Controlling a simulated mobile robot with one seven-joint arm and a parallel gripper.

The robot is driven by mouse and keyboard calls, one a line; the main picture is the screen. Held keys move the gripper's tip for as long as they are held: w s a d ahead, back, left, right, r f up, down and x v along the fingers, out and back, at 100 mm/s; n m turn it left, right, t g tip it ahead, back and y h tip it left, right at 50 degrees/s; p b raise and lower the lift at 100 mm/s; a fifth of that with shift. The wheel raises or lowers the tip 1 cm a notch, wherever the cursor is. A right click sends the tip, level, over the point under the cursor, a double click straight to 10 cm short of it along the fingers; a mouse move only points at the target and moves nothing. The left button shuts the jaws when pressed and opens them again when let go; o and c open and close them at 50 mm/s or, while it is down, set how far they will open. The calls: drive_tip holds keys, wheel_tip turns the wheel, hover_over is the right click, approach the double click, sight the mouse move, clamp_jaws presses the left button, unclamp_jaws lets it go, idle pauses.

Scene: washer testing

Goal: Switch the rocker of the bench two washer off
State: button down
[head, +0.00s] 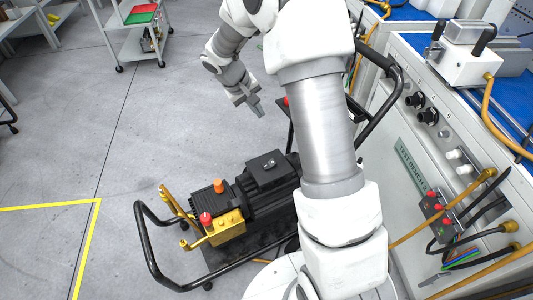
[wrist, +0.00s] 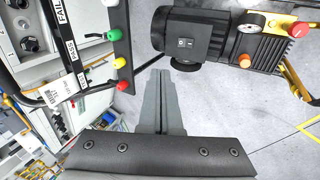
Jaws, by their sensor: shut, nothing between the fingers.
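The washer is a black motor unit (head: 268,180) with a yellow pump block (head: 226,228) on a black-framed cart beside the bench. Its small rocker (head: 268,163) sits on the black box on top. The rocker also shows in the wrist view (wrist: 186,43); which side is pressed is too small to tell. My gripper (head: 261,113) is shut and empty, behind the washer in the head view and apart from it. In the wrist view my closed fingers (wrist: 160,75) point toward the floor just below and left of the motor box.
A bench (head: 410,165) with sockets, knobs and orange hoses stands at the right. A strip of coloured buttons (wrist: 120,62) and black cart rails lie close left of my fingers. The washer has a red knob (head: 206,218) and an orange cap (head: 218,185).

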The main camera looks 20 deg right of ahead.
sight(275, 162)
drive_tip(key=w+f+b, duration=0.3)
drive_tip(key=f+b, duration=0.1)
drive_tip(key=f, duration=1.3)
drive_tip(key=shift+w+f+n+h, duration=0.15)
drive_tip(key=shift+f+n+h, duration=0.05)
drive_tip(key=shift+n+h, duration=0.1)
drive_tip(key=shift+d, duration=0.1)
drive_tip(key=b+x, duration=0.1)
drive_tip(key=x, duration=0.3)
drive_tip(key=b+x, duration=0.2)
drive_tip(key=x, duration=0.3)
drive_tip(key=b+x, duration=0.1)
drive_tip(key=x, duration=0.4)
drive_tip(key=shift+s+b, duration=0.25)
drive_tip(key=shift+b, duration=0.15)
